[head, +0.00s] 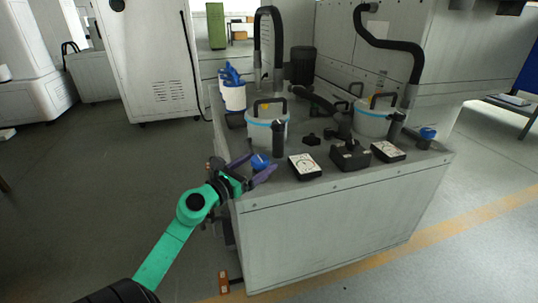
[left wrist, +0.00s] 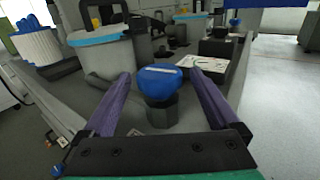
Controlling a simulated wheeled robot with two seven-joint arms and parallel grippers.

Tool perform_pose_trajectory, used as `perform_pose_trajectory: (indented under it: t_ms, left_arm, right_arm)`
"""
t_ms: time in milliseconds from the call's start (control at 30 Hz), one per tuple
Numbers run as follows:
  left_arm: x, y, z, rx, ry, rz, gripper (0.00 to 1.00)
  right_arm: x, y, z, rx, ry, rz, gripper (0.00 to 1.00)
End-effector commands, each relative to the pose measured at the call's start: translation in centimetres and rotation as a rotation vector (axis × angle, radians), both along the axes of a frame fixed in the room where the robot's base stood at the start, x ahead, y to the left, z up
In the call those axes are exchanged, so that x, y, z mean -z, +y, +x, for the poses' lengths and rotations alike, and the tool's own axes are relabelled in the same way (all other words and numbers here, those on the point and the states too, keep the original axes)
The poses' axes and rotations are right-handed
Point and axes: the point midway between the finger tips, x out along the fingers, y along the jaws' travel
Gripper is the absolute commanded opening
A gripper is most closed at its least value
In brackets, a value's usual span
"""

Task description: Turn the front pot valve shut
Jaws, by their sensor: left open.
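A blue valve knob (head: 260,159) sits at the left front corner of the grey cabinet top, by the nearer white pot (head: 266,130). In the left wrist view the blue knob (left wrist: 160,82) stands on a dark hexagonal base and has a short white mark on top. My left gripper (head: 262,163) is open, its purple fingers on either side of the knob, with gaps visible in the wrist view. A second blue knob (head: 427,133) is at the right end of the top, near another white pot (head: 371,122). My right gripper is not in view.
Two dial gauges (head: 305,167) (head: 388,151) and a black block (head: 350,155) lie along the front of the cabinet top (head: 330,185). A blue and white filter (head: 233,95) stands behind. Black hoses (head: 390,43) rise at the back. Floor is clear at left.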

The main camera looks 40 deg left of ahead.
Motion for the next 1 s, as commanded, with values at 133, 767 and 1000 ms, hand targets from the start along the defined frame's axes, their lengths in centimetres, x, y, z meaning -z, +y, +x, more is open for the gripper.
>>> perform_pose_trajectory:
  t_ms: [133,767,1000]
  left_arm:
    - [-0.1,0.0,3.2,0.001,-0.002,-0.002,0.94]
    - [0.0,-0.1,4.6,0.001,0.001,-0.002,0.08]
    - [0.4,-0.1,4.6,0.021,0.001,-0.001,0.09]
  right_arm:
    - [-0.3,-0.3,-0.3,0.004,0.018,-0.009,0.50]
    - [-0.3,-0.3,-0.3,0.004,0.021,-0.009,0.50]
    - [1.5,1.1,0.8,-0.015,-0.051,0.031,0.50]
